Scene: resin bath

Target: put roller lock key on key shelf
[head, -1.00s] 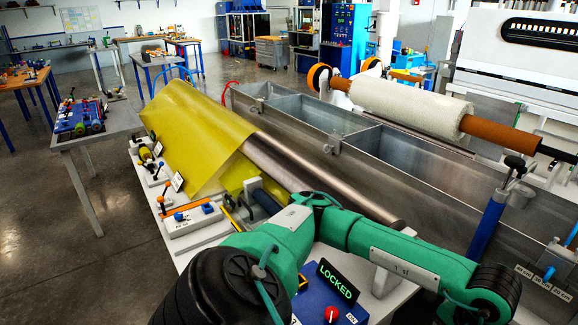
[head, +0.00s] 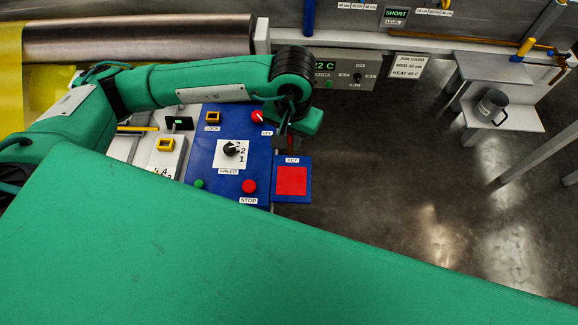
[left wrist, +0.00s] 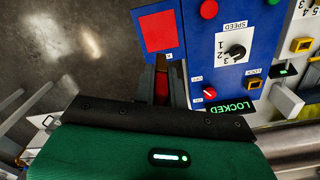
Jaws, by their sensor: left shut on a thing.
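The key shelf (head: 307,197) is a small blue plate with a red square, under a label reading KEY, on the right side of the blue control panel. It also shows in the left wrist view (left wrist: 177,48), just beyond my fingers. My left gripper (head: 286,144) is above the panel's right edge, beside the shelf on its far side. In the left wrist view the fingers (left wrist: 162,87) are shut on a small red piece, the roller lock key (left wrist: 161,88). Most of the key is hidden by the fingers and wrist. My right gripper is not in view.
The blue panel (head: 215,185) carries a speed knob (head: 232,149), a red stop button (head: 249,187), a green button (head: 199,184) and a red switch (head: 258,117). A grey stepped stand with a dark mug (head: 489,106) is at right. Open floor lies right of the shelf.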

